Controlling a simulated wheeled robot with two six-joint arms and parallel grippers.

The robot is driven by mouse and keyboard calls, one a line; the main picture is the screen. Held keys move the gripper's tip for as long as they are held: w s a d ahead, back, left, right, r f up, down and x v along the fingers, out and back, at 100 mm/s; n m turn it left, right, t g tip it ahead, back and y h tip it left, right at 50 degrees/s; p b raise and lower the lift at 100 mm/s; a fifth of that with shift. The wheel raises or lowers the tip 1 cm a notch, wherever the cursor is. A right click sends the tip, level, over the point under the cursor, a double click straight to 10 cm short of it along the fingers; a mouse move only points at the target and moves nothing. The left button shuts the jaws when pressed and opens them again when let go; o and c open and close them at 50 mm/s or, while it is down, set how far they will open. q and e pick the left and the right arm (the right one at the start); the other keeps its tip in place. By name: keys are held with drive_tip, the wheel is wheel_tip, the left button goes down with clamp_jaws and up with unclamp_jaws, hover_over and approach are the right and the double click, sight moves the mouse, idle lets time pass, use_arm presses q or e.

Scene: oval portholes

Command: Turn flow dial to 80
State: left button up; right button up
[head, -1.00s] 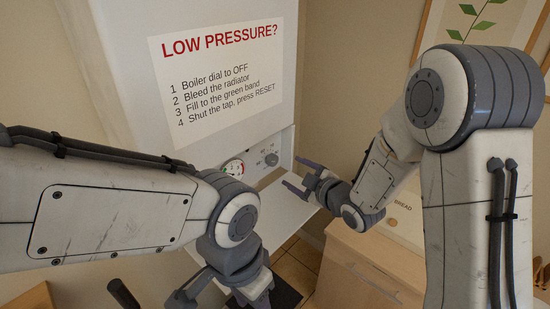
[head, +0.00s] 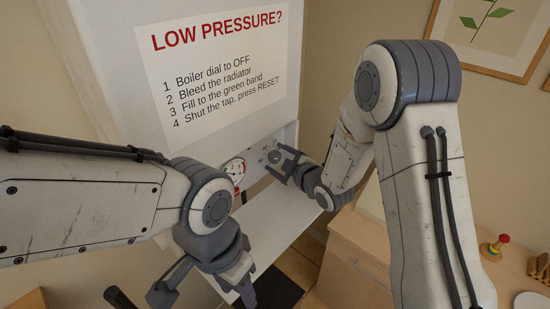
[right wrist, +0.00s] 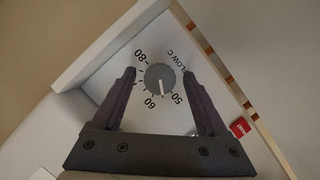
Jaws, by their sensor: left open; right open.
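The flow dial is a round grey knob (right wrist: 160,78) on a white panel, with a white pointer mark. In the right wrist view the mark points down, between the printed 60 and 50. The 80 is at its upper left. The dial also shows in the head view (head: 273,157). My right gripper (head: 277,160) is open, with one finger on each side of the dial. Gaps show between fingers and knob; depth is hard to tell. My left gripper (head: 244,294) is open, low in the head view, away from the dial, its tips partly cut off.
A round gauge (head: 236,169) sits left of the dial on the boiler panel. A white shelf (head: 262,222) juts out below. A sign (head: 215,65) hangs above. A wooden cabinet (head: 360,255) with a small toy (head: 495,246) stands right. A red tag (right wrist: 239,127) shows near the panel edge.

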drive_tip(key=shift+d, duration=0.1)
clamp_jaws()
